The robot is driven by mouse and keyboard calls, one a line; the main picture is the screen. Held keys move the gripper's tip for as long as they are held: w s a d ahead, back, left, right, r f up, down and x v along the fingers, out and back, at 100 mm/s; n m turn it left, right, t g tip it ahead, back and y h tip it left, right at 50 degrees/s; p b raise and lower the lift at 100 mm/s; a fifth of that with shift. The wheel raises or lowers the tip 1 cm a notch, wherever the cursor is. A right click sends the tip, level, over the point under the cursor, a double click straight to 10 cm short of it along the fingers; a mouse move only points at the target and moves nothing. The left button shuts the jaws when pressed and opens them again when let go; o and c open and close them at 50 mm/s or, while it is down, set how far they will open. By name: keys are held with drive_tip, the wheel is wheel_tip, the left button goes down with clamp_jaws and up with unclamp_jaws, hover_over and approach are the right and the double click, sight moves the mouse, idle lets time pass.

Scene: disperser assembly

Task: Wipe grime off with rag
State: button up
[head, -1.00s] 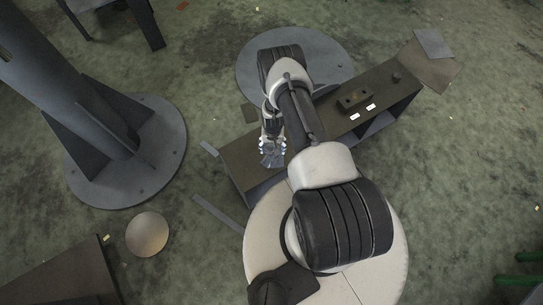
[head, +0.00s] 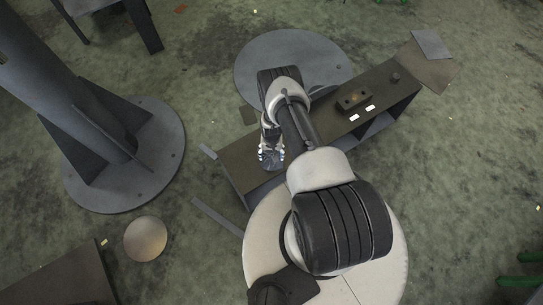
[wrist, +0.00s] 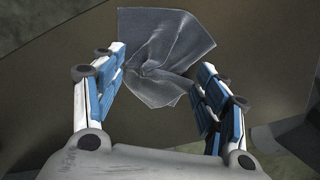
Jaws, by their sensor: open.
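The rag, a crumpled grey cloth (wrist: 165,55), lies on the dark brown bench top in the wrist view. My gripper (wrist: 160,65) is open, with one blue-padded finger on each side of the rag's near part. I cannot tell whether the pads touch the cloth. In the head view my gripper (head: 271,153) is over the left part of the bench (head: 238,160), and it mostly hides the rag. I cannot make out grime on the bench for certain.
A small dark block (head: 353,99) and a knob (head: 395,77) stand on the bench's right part, beside two white labels (head: 362,113). A wide grey column base (head: 150,165) is at left. A round disc (head: 145,239) lies at lower left. A grey round plate (head: 325,60) is behind the bench.

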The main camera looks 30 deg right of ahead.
drive_tip(key=shift+f, duration=0.9)
drive_tip(key=shift+c, duration=0.6)
drive_tip(key=shift+s+f, duration=0.1)
drive_tip(key=shift+s, duration=0.15)
drive_tip(key=c, duration=0.8)
clamp_jaws()
wheel_tip(320, 180, up, 12)
drive_tip(key=p, duration=0.8)
drive_tip(key=shift+w+p, duration=0.2)
drive_tip(key=shift+p, duration=0.15)
